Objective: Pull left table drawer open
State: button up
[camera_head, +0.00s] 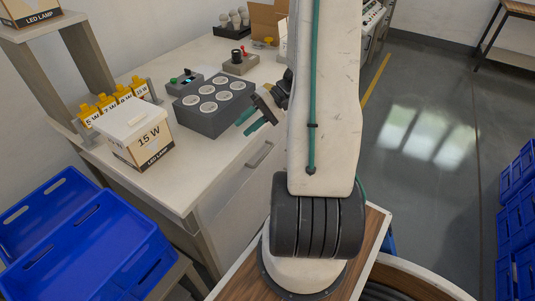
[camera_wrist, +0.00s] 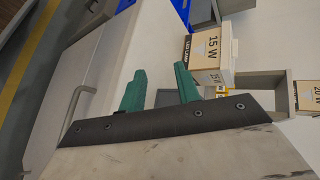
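The table drawer (camera_head: 228,190) is in the front side of the white worktable, and its front looks flush with the table. Its grey bar handle (camera_head: 261,154) shows in the head view, and the handle (camera_wrist: 77,104) also shows at the left of the wrist view. My gripper (camera_head: 249,121) hangs near the table's front edge, above and slightly left of the handle, apart from it. Its two green fingers stand apart with nothing between them, as the wrist view also shows at my gripper (camera_wrist: 160,70).
On the worktable (camera_head: 180,185) stand a 15 W lamp box (camera_head: 140,138), a grey socket block (camera_head: 212,104) and a red-button box (camera_head: 240,62). Blue crates (camera_head: 85,245) stand at the left. The floor (camera_head: 430,130) to the right is open.

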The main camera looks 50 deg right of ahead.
jog(key=s+d+f+m+t+h, duration=0.2)
jog(key=s+d+f+m+t, duration=0.25)
jog(key=f, duration=0.45)
jog(key=s+d+f+m+t+h, duration=0.2)
jog(key=s+d+f+t, duration=0.25)
jog(key=d+f, duration=0.4)
jog(key=x, duration=0.8)
jog(key=shift+w+a+f, duration=0.2)
jog(key=shift+f, duration=0.05)
grip_shut()
